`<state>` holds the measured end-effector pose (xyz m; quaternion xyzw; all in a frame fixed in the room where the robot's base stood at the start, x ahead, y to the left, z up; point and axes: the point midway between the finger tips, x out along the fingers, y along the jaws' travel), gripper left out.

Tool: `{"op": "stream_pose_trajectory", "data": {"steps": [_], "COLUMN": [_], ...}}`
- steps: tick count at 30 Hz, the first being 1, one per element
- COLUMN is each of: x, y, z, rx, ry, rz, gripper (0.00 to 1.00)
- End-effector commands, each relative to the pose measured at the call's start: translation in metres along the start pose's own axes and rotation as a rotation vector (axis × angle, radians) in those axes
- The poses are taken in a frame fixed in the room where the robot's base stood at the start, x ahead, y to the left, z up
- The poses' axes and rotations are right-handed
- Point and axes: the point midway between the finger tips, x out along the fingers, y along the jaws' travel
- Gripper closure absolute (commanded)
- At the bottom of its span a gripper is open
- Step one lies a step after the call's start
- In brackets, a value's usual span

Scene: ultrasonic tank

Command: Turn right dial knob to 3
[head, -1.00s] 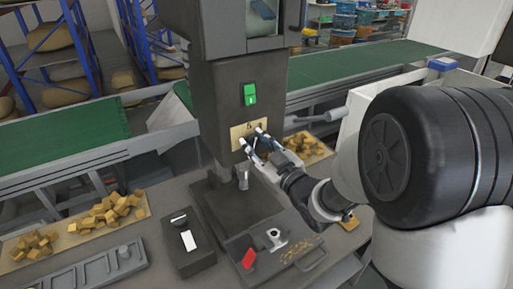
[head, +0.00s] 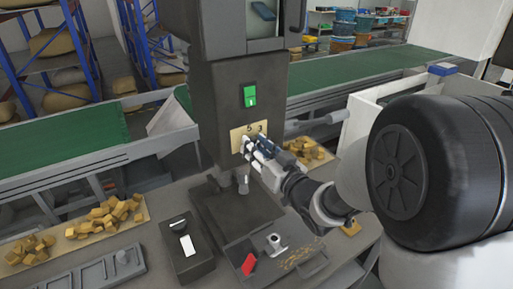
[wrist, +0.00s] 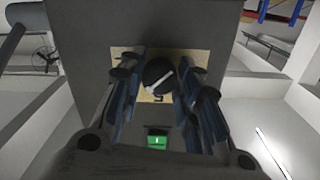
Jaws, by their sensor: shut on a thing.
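The dial knob (wrist: 158,74) is round and black with a white line across its face, tilted in the wrist view. It sits on a tan number plate (wrist: 196,60) on the front of a dark machine column. In the head view the plate (head: 238,132) shows a 5 and a 3 along its upper part; my gripper hides the knob there. My gripper (head: 252,147) is at the plate from the right, shut on the knob. In the wrist view its fingers (wrist: 160,82) stand on either side of the knob. Only one knob shows.
A green switch (head: 249,95) is above the plate. Below are the spindle (head: 243,184), a red piece (head: 248,264) and a black box (head: 187,250). Brass blocks (head: 112,213) lie at left.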

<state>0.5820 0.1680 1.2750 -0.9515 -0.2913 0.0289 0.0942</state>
Motion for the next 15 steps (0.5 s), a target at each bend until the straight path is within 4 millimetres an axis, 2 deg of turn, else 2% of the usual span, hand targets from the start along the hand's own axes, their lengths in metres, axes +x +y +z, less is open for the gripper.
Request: {"op": "stream_pose_trajectory", "data": {"steps": [9, 10, 15], "x": [0.0, 0.0, 0.0], "y": [0.0, 0.0, 0.0], "z": [0.0001, 0.0002, 0.0001], "rx": [0.001, 0.001, 0.001], "ry": [0.0, -0.001, 0.0], "rz": [0.0, 0.0, 0.0], "gripper": [0.93, 0.69, 0.57]}}
